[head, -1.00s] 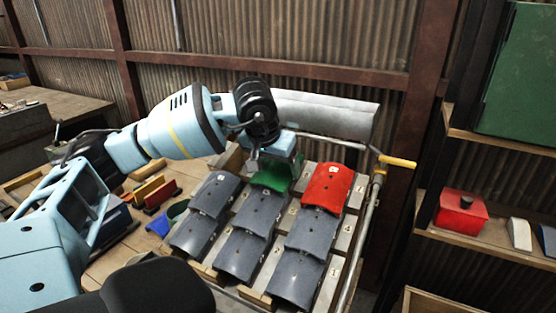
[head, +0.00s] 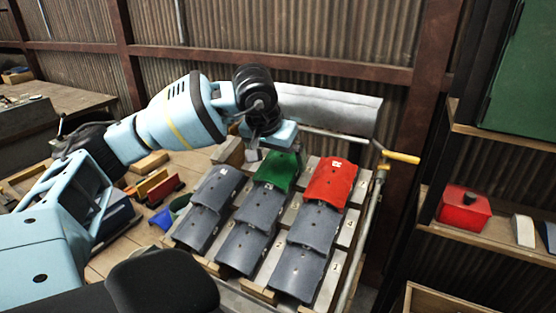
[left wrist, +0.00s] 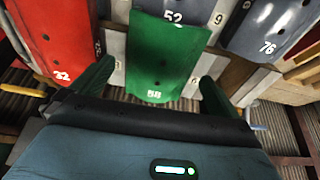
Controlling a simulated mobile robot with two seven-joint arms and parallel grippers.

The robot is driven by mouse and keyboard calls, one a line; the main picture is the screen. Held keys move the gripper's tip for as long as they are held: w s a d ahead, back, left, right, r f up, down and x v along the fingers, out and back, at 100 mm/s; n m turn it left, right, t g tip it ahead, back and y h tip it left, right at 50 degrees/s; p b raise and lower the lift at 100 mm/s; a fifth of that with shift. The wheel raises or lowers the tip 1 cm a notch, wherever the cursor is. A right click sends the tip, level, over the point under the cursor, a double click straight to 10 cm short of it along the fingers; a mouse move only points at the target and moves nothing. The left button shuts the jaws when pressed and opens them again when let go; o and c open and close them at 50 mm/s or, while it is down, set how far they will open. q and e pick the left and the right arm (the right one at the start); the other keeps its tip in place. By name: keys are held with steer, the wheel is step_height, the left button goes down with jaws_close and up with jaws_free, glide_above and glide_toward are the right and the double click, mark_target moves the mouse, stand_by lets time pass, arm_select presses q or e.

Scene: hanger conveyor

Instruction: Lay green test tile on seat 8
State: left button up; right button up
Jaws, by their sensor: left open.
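The green tile (head: 277,171) lies at the top of the middle column of the rack, its lower edge meeting the grey tile below. It also shows in the left wrist view (left wrist: 162,60), lying flat between my fingers. My left gripper (left wrist: 155,88) is open, with one finger on each side of the green tile's near end and apart from it. In the head view my left gripper (head: 264,146) is just above and behind the tile, its fingers mostly hidden. The seat number under the green tile is hidden. My right gripper is not in view.
A red tile (head: 331,182) lies at the top of the right column, and several grey tiles (head: 297,273) fill lower seats. A rail with a yellow handle (head: 401,157) runs along the rack's right side. A curved metal sheet (head: 328,108) stands behind the rack.

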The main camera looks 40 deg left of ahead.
arm_select(q)
steer(key=v, duration=0.5)
steer(key=shift+r, duration=0.1)
steer(key=shift+s+r, duration=0.15)
steer(key=shift+r, duration=0.2)
steer(key=shift+s+f, duration=0.1)
stand_by(0.4)
